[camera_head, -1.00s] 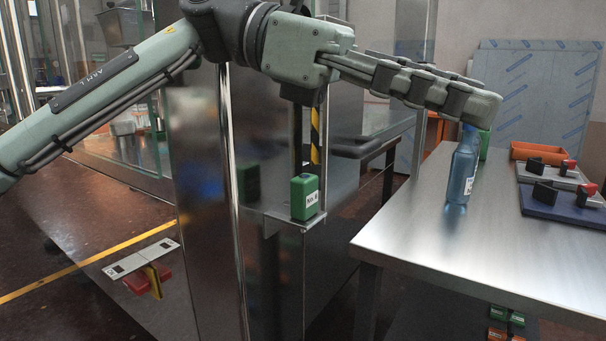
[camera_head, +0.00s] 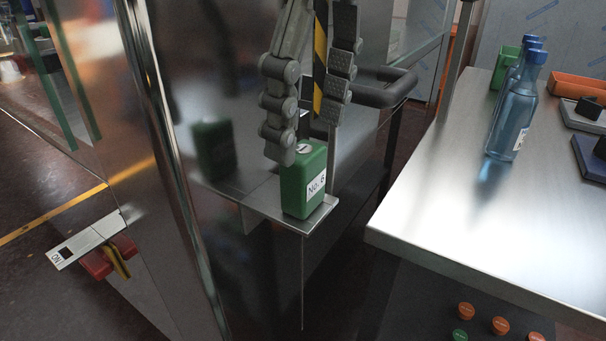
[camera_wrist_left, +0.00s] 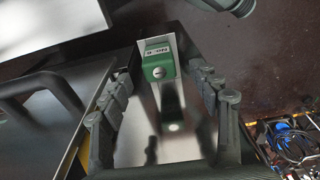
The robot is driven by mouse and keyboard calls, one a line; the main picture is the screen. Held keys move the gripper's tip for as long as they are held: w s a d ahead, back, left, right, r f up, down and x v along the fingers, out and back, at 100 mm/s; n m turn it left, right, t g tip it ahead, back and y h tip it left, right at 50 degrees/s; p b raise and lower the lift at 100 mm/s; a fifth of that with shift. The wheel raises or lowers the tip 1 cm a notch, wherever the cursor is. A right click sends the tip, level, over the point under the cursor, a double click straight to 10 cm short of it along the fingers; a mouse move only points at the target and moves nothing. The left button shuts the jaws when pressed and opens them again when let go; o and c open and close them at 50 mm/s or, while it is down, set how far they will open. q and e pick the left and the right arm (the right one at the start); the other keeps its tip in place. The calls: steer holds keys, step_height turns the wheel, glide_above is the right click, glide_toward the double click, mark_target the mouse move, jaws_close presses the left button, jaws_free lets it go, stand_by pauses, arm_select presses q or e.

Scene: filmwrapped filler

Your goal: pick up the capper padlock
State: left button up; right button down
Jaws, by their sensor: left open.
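The padlock (camera_head: 304,182) is a green block with a white "No. 6" label and a round keyhole on top. It stands on a small steel shelf (camera_head: 262,205) fixed to the steel cabinet. My left gripper (camera_head: 304,135) hangs above it, fingers pointing down and apart; the left finger overlaps the padlock's top edge in the head view. In the left wrist view the padlock (camera_wrist_left: 158,68) sits between and beyond the open fingertips (camera_wrist_left: 162,75). I cannot tell whether a finger touches it. No shackle is visible. My right gripper is not in view.
A steel table (camera_head: 440,190) stands to the right with blue bottles (camera_head: 514,115) on it. A black tubular handle (camera_head: 375,92) is behind the gripper. A red and yellow switch (camera_head: 112,258) is on the cabinet at lower left. The cabinet wall is close beside the shelf.

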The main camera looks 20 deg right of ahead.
mark_target(303, 149)
arm_select(q)
steer(key=f, duration=0.4)
steer(key=shift+w+a+f, duration=0.1)
steer(key=shift+w+a, duration=0.15)
steer(key=shift+w, duration=0.15)
steer(key=shift+c, duration=0.2)
jaws_close()
